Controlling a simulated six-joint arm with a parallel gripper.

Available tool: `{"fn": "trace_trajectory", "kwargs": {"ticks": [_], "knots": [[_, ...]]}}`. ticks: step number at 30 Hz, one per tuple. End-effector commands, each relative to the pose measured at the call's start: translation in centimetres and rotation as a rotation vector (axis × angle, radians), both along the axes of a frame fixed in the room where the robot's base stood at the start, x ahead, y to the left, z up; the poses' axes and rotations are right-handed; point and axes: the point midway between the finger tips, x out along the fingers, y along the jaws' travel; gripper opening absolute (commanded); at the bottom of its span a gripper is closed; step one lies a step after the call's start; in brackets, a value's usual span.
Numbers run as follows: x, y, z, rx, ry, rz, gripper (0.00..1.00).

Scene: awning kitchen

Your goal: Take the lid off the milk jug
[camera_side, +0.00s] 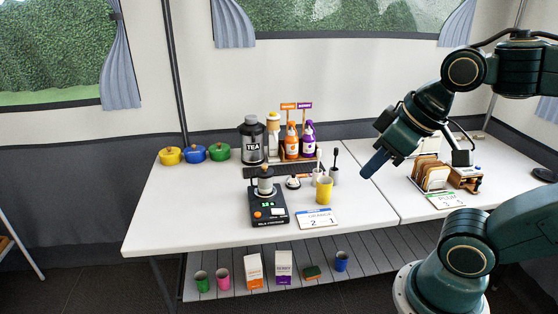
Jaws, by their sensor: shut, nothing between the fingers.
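A small metal-looking jug (265,185), which seems to be the milk jug, stands upright on a black scale-like device (268,213) with a green display. My gripper (373,164) is shut and empty. It hangs in the air above the table, well to the right of the jug and apart from it. Its blue fingers point down and left.
A yellow cup (324,190), a small round white item (293,182) and a printed card (317,218) are right of the jug. A toast rack (432,174) is at right. The table's left front is clear.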

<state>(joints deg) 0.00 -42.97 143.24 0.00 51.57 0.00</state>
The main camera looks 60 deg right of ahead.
Motion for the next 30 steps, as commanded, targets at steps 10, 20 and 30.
{"fn": "trace_trajectory", "kwargs": {"ticks": [10, 20, 30], "knots": [[0.00, 0.00, 0.00, 0.000, 0.000, 0.000, 0.00], [0.00, 0.00, 0.00, 0.000, 0.000, 0.000, 0.65], [0.01, 0.00, 0.00, 0.000, 0.000, 0.000, 0.80]]}}
